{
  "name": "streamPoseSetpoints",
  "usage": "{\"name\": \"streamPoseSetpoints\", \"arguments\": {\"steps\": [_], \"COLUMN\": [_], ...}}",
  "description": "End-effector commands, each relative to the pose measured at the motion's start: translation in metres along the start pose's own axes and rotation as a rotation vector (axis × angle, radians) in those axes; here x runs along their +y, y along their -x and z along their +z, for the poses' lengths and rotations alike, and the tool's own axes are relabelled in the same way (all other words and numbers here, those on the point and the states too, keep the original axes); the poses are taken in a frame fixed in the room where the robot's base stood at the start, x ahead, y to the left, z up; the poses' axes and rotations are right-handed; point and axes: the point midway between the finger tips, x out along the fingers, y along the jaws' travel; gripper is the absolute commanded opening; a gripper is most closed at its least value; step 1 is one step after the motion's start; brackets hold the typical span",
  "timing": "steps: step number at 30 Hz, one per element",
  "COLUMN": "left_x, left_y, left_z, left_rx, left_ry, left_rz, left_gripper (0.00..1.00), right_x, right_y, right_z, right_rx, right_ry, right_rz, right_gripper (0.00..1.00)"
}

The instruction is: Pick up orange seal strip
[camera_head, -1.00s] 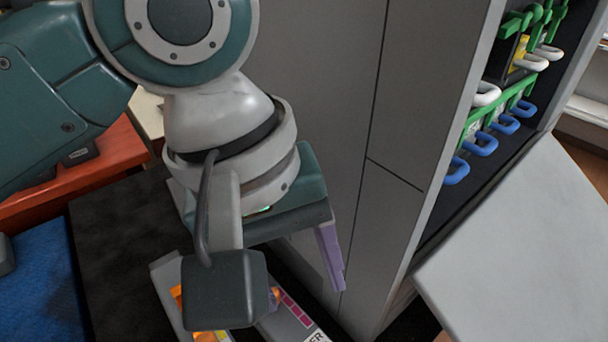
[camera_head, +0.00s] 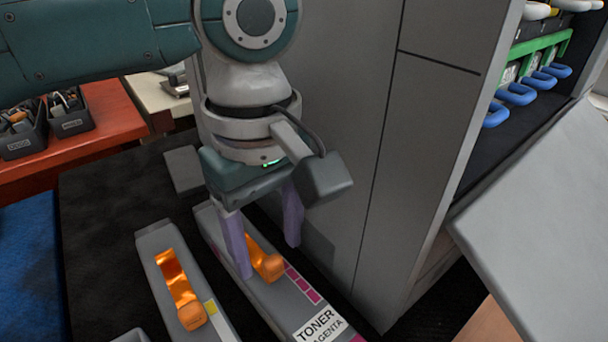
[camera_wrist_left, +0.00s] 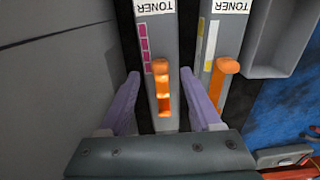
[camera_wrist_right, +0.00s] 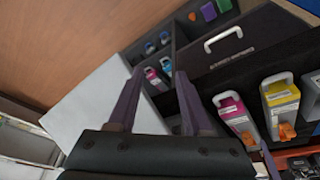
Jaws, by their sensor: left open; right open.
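An orange seal strip (camera_head: 268,262) lies on top of the grey magenta toner cartridge (camera_head: 286,294) in the head view. It also shows in the left wrist view (camera_wrist_left: 162,88), between the fingers. A second orange seal strip (camera_head: 180,290) lies on the neighbouring cartridge with a yellow mark (camera_head: 222,325); it shows at right in the left wrist view (camera_wrist_left: 217,88). My left gripper (camera_head: 266,260) is open, with its purple fingers pointing down on either side of the magenta cartridge's strip. My right gripper (camera_wrist_right: 158,88) is open and empty in the right wrist view, away from these cartridges.
A tall grey cabinet (camera_head: 345,130) stands close to the right of the left gripper. A shelf with blue handles (camera_head: 516,94) is at upper right. A light grey panel (camera_head: 540,230) juts out at right. A red-orange bench with bins (camera_head: 110,112) is at left.

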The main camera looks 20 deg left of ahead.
Motion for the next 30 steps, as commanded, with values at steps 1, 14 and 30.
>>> {"name": "streamPoseSetpoints", "arguments": {"steps": [1,14,30], "left_x": [-0.001,-0.001,-0.001], "left_y": [-0.013,-0.027,-0.026], "left_z": [0.001,0.001,0.001], "left_rx": [0.0,0.001,0.001], "left_ry": [0.001,-0.002,-0.001], "left_rz": [-0.002,0.001,0.001], "left_gripper": [0.65,0.62,0.01], "right_x": [0.0,-0.001,0.001], "right_y": [-0.007,-0.011,-0.011], "right_z": [0.002,0.004,0.004], "right_rx": [0.0,0.0,-0.001], "right_ry": [0.0,0.0,0.005], "right_rz": [0.0,0.0,0.003], "right_gripper": [0.5,0.5,0.5]}}
